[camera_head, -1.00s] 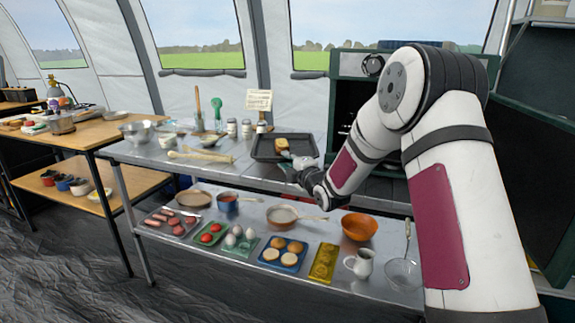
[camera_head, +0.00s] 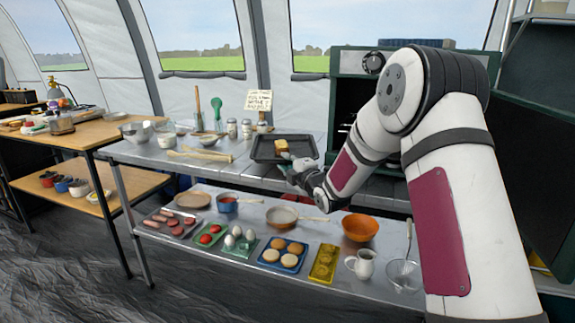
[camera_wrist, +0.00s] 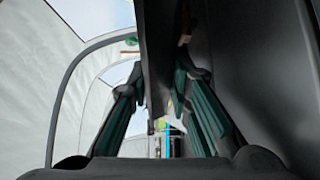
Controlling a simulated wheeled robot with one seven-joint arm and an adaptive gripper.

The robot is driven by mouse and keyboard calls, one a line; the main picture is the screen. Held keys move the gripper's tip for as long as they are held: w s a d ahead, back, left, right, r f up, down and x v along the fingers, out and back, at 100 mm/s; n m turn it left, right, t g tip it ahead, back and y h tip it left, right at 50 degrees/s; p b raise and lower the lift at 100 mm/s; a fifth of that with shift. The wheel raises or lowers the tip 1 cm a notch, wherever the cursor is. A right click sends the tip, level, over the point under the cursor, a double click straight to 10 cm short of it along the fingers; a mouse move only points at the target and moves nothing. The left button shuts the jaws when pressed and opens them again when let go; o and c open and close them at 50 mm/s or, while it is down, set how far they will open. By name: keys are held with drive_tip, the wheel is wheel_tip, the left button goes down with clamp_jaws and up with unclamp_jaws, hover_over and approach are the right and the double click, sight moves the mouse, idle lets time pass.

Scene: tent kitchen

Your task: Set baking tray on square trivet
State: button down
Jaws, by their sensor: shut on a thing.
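The baking tray (camera_head: 262,149) is dark and rectangular, at the right part of the upper metal table in the head view. A browned, block-like piece of food (camera_head: 281,145) lies in it. My gripper (camera_head: 290,161) is at the tray's near right edge, shut on it. In the wrist view a dark slab, seemingly the tray (camera_wrist: 155,50), runs between the fingers of my gripper (camera_wrist: 160,90). I cannot tell whether the tray touches the tabletop. I cannot make out a square trivet in either view.
A green oven (camera_head: 343,68) stands behind and right of the tray. Rolling pins (camera_head: 200,155), shakers (camera_head: 232,127) and a propped sign (camera_head: 258,101) are to the left. The lower shelf holds food trays, a pan and an orange bowl (camera_head: 360,227).

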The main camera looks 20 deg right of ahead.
drive_tip(key=shift+f, duration=0.3)
drive_tip(key=c, duration=1.6)
unclamp_jaws()
drive_tip(key=shift+f, duration=0.1)
drive_tip(key=shift+o, duration=0.7)
drive_tip(key=shift+f, duration=0.1)
drive_tip(key=shift+s+f, duration=0.1)
drive_tip(key=shift+r+p, duration=0.55)
drive_tip(key=shift+p, duration=0.4)
drive_tip(key=s+d+r+p, duration=0.1)
drive_tip(key=s+d, duration=0.1)
drive_tip(key=s, duration=0.9)
drive_tip(key=shift+s, duration=0.3)
drive_tip(key=shift+r, duration=0.15)
